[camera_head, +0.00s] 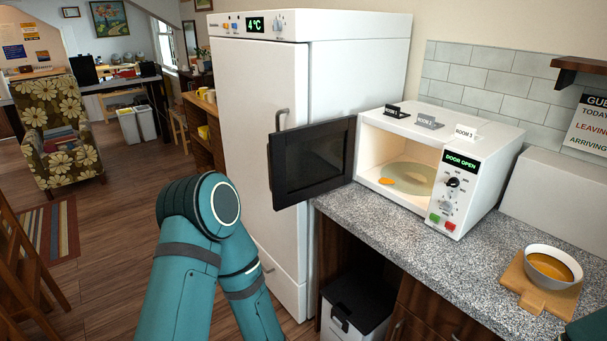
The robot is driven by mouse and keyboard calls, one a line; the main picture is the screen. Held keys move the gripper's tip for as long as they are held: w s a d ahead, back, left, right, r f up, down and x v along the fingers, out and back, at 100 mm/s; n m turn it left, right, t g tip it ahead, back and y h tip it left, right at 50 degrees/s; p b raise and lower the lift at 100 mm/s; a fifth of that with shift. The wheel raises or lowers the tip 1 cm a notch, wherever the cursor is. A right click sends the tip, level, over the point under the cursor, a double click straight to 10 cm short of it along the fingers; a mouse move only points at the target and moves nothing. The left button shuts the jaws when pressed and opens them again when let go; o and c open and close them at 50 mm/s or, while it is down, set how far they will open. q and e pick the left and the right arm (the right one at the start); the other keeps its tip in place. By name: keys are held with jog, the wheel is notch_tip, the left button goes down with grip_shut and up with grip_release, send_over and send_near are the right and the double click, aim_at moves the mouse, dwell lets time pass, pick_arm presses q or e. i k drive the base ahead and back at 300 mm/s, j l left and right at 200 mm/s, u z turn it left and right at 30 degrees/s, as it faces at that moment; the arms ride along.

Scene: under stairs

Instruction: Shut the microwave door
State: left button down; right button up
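The white microwave (435,160) stands on the speckled counter, and its panel reads "DOOR OPEN". Its dark door (313,161) is swung wide open to the left, in front of the white fridge. Inside the lit cavity are a pale turntable plate (415,178) and a small orange item (387,182). My teal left arm is bent in the lower left of the view, left of and below the door and apart from it in the picture; its gripper is not visible. A teal bit of my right arm shows at the bottom right corner; its gripper is not visible.
The tall white fridge (262,130) stands directly behind the door. On the counter (400,222), a bowl of orange soup (552,268) sits on a wooden board (520,285) at the right. Three small room signs stand on the microwave. A bin (355,305) is below the counter.

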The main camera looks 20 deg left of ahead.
aim_at(305, 162)
jog(key=k+z, duration=0.25)
jog(key=z, duration=0.2)
jog(key=k+l+z, duration=0.15)
jog(key=z, duration=0.25)
jog(key=j+z, duration=0.55)
jog(key=z, duration=0.15)
jog(key=k+j, duration=0.1)
jog(key=j, duration=2.15)
jog(key=k+j, duration=0.15)
jog(key=j, duration=2.05)
jog(key=k, duration=0.05)
